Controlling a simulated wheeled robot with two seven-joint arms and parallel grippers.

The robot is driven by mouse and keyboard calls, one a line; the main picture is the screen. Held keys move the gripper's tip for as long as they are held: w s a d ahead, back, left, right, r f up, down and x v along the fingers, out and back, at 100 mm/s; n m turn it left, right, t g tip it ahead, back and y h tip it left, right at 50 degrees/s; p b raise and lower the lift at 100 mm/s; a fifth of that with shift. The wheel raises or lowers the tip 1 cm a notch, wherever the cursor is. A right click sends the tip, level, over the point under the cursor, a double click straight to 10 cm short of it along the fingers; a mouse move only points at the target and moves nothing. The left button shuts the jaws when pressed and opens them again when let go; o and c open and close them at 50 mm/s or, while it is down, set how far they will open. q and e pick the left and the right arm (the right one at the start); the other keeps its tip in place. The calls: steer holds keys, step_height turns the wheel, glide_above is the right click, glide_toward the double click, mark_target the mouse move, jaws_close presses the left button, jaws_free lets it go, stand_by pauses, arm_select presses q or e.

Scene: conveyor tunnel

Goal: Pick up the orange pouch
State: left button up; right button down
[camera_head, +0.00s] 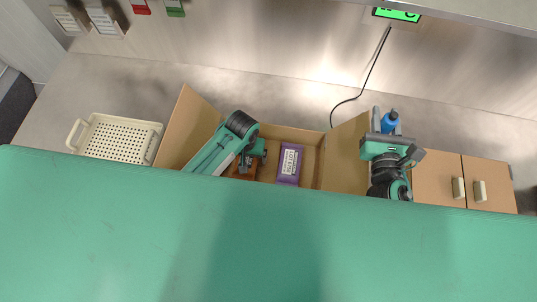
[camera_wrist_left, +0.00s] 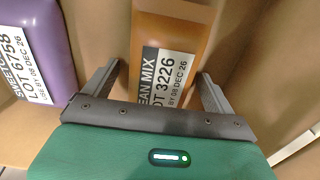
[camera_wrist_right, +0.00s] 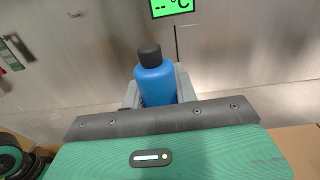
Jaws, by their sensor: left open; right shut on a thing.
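The orange pouch (camera_wrist_left: 175,45) lies in the open cardboard box, with a white and black label facing up. My left gripper (camera_wrist_left: 160,85) is open, with one finger on each side of the pouch's labelled end. In the head view the orange pouch (camera_head: 242,168) is mostly hidden behind my left gripper (camera_head: 255,155). A purple pouch (camera_head: 289,165) lies to its right in the box; it also shows in the left wrist view (camera_wrist_left: 38,50). My right gripper (camera_wrist_right: 157,90) is shut on a blue bottle (camera_wrist_right: 157,82) with a black cap, held upright right of the box.
The cardboard box (camera_head: 190,125) has raised flaps at left and right. A cream perforated basket (camera_head: 117,137) sits to the left. A closed brown cabinet or box (camera_head: 437,178) with two pale handles stands at right. A black cable (camera_head: 372,68) hangs at the back wall.

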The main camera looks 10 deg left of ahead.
arm_select(q)
steer(key=shift+c, duration=0.4)
steer(key=c, duration=1.2)
steer(key=shift+o, duration=0.2)
steer(key=shift+r, duration=0.1)
step_height(320, 180, up, 10)
steer(key=shift+f, duration=0.1)
steer(key=o, duration=0.4)
steer(key=c, duration=0.6)
